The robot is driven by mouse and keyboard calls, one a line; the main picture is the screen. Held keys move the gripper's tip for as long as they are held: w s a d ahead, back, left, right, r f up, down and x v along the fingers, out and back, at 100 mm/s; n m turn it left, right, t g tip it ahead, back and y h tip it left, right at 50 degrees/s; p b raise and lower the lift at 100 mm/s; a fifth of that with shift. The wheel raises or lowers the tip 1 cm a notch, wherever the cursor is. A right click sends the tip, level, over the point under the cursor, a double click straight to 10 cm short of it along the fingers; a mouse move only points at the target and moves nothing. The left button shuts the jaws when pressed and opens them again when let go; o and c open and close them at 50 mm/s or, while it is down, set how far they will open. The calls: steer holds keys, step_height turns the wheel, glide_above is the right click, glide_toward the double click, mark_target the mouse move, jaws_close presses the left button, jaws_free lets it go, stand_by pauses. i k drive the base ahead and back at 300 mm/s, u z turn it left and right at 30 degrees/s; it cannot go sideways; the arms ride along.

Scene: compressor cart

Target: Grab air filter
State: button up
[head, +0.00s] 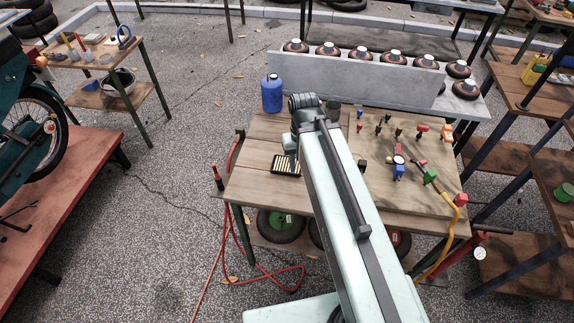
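Which item is the air filter is not certain from this view. A small blue fitting (398,171) stands on the right half of the wooden cart top (262,135), beside a round gauge and a green-handled fitting on a yellow hose. A blue canister (272,94) stands upright at the cart's back left corner. My arm reaches up across the cart from the bottom. My gripper (291,143) is at the arm's far end, above the left half of the top and apart from the blue fitting. Its fingers are too small and hidden to tell whether they are open.
Small fittings (421,131) stand in several spots on the cart's right half. A dark box with pale strips (287,165) lies left of my arm. Red hose (233,157) hangs off the left side. Round red-and-black parts (395,57) line the shelf behind. Shelves flank the right.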

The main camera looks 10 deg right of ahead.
mark_target(281, 165)
steer(key=u, duration=0.25)
steer(key=k, duration=1.15)
steer(key=u, duration=1.45)
steer(key=i, duration=2.6)
steer(key=z, duration=0.6)
steer(key=k, duration=0.75)
steer(key=z, duration=0.25)
steer(key=i, duration=0.75)
steer(key=u, duration=0.1)
